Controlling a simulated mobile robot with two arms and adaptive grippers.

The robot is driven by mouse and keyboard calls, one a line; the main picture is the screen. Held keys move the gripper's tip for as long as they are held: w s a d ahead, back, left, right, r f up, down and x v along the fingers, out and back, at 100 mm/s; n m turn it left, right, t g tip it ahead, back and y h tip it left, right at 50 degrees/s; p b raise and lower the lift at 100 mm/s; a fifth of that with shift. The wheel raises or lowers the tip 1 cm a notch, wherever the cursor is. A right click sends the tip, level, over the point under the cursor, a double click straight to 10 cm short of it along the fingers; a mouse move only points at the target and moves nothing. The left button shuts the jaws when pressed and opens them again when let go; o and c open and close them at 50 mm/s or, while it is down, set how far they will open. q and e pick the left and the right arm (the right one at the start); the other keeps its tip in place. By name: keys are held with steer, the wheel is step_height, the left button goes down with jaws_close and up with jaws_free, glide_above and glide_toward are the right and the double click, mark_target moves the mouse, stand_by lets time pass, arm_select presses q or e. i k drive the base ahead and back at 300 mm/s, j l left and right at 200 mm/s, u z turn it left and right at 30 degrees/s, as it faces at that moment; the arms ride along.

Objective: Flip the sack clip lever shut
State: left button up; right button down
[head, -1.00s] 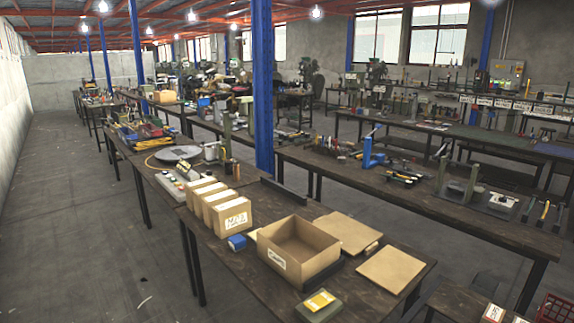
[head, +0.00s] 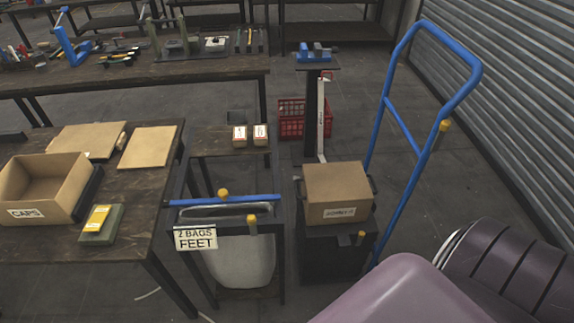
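A pale grey sack (head: 240,262) hangs in a dark stand at the lower middle of the head view. A blue bar (head: 190,202) lies across the top of the stand, above the sack's mouth, and looks like part of the sack clip. One yellow knob (head: 223,194) stands on the bar. Another yellow knob (head: 251,219) sits lower, at the front of the stand. I cannot tell which one is the clip lever, or whether it is open or shut. Neither gripper is in view. Only a mauve and dark part of my body shows at the lower right.
A sign reading "2 BAGS FEET" (head: 196,238) hangs on the stand's front left. A workbench with an open "CAPS" box (head: 42,190) is at left. A cardboard box (head: 336,191) sits right of the stand, beside a blue-handled trolley (head: 398,125). A red crate (head: 291,118) is behind.

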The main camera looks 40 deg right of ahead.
mark_target(251, 218)
steer(key=z, duration=0.75)
